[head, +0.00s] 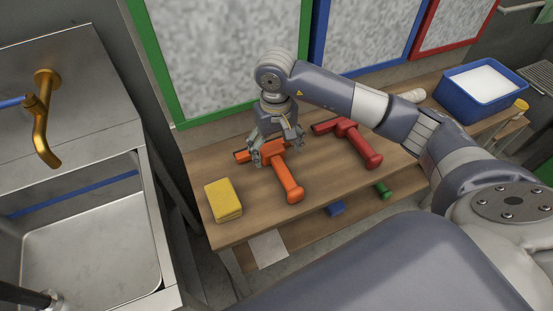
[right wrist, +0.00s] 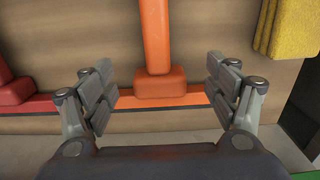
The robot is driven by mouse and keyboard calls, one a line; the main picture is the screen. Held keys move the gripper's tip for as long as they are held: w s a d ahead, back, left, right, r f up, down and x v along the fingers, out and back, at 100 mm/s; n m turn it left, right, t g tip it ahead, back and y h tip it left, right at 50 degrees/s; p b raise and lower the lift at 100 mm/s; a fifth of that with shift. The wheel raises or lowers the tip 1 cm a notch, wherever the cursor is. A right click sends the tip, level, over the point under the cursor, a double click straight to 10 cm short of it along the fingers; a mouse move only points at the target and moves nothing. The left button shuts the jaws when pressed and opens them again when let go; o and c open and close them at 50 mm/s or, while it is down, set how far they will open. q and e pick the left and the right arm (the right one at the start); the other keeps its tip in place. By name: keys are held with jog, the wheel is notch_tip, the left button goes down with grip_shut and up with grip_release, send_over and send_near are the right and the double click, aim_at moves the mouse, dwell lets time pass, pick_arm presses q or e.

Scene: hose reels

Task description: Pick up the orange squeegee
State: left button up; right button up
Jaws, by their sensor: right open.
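The orange squeegee (head: 289,187) lies on the wooden table, its handle toward the table's front and its head toward the wall. My right gripper (head: 277,150) is just above the head end of it, pointing down. In the right wrist view my right gripper (right wrist: 163,88) is open, with the orange squeegee (right wrist: 158,50) between and beyond its two fingers. I see no contact between the fingers and the squeegee, though part of its head is hidden by the gripper in the head view. My left gripper is not in view.
A red squeegee (head: 357,143) lies close by on the right. A yellow sponge (head: 223,199) is on the left of the wooden table (head: 255,215). A blue tub (head: 483,97) with white contents stands at the far right. A steel sink (head: 90,240) is at left; framed boards stand behind.

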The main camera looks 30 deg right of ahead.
aim_at(277, 158)
jog(key=f, duration=0.1)
jog(key=f+p, duration=0.1)
jog(key=f, duration=0.1)
jog(key=shift+s+d+f, duration=0.1)
jog(key=shift+s+f, duration=0.1)
jog(key=shift+f, duration=0.05)
jog(key=shift+w+f, duration=0.1)
jog(key=shift+f, duration=0.4)
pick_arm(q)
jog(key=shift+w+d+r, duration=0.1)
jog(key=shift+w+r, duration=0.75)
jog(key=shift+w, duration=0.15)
pick_arm(e)
jog(key=c, duration=1.2)
